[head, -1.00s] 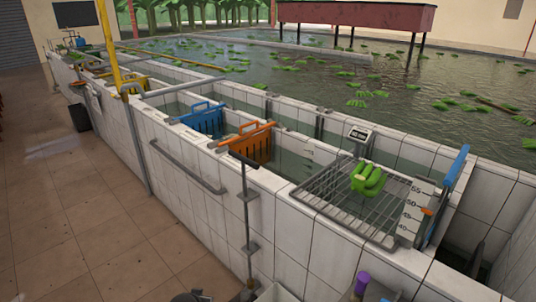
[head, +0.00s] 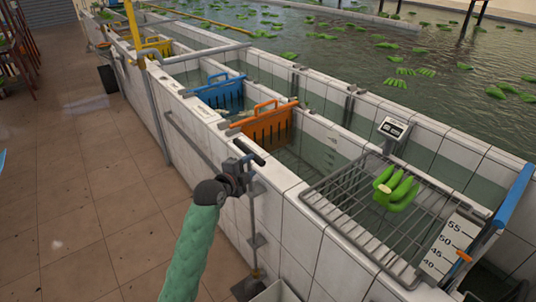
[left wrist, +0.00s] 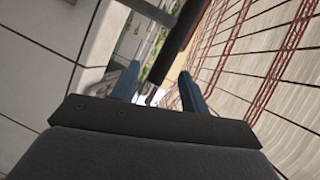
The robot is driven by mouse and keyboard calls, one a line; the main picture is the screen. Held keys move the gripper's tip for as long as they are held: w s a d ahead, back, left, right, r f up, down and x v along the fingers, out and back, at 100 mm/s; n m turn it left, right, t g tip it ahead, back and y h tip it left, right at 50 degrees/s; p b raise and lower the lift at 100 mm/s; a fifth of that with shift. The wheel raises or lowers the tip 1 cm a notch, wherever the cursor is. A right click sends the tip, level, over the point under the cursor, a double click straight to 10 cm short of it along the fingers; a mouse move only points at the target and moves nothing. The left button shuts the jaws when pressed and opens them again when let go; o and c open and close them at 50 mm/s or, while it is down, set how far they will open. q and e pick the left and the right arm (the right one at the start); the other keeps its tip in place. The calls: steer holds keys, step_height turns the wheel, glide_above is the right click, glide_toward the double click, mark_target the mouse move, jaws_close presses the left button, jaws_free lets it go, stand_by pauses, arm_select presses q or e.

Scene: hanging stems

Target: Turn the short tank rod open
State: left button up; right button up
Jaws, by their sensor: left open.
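The short tank rod (head: 254,222) stands upright in brackets on the outer face of the tiled tank wall. Its black crossbar handle (head: 250,151) is at the top, near the wall's rim. My left gripper (head: 243,172) is at the upper end of the rod, just under the handle; the overlap hides whether they touch. In the left wrist view, its two blue fingers (left wrist: 160,80) stand apart with a gap between them. The dark bar of the handle (left wrist: 178,42) crosses slantwise ahead of that gap. My right gripper is not in view.
The tiled wall (head: 300,222) runs along the tank. Orange (head: 265,127) and blue (head: 220,95) crates sit in the channel behind it. A wire rack (head: 345,205) holds green bananas (head: 396,190) at the right. The tiled floor (head: 110,210) at the left is clear.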

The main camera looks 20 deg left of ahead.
mark_target(255, 160)
arm_select(q)
steer(key=shift+s+a+r+m, duration=0.1)
steer(key=shift+s+r+m, duration=0.1)
steer(key=shift+m, duration=0.4)
steer(key=shift+s+a+r+m, duration=0.1)
steer(key=shift+s+r+m, duration=0.1)
steer(key=shift+m, duration=0.7)
steer(key=shift+w+d+f, duration=0.15)
steer(key=shift+w+f, duration=0.05)
steer(key=shift+w, duration=0.25)
steer(key=shift+w+d+p, duration=0.15)
steer(key=shift+w+p, duration=0.4)
steer(key=shift+w, duration=0.05)
steer(key=p+x, duration=0.2)
steer(key=x, duration=0.3)
steer(key=shift+w, duration=0.1)
steer(key=shift+w+d+f, duration=0.15)
steer(key=shift+w+f, duration=0.05)
steer(key=shift+w, duration=0.15)
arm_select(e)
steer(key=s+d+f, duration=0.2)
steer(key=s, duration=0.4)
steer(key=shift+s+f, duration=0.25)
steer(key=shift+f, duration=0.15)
arm_select(q)
jaws_close()
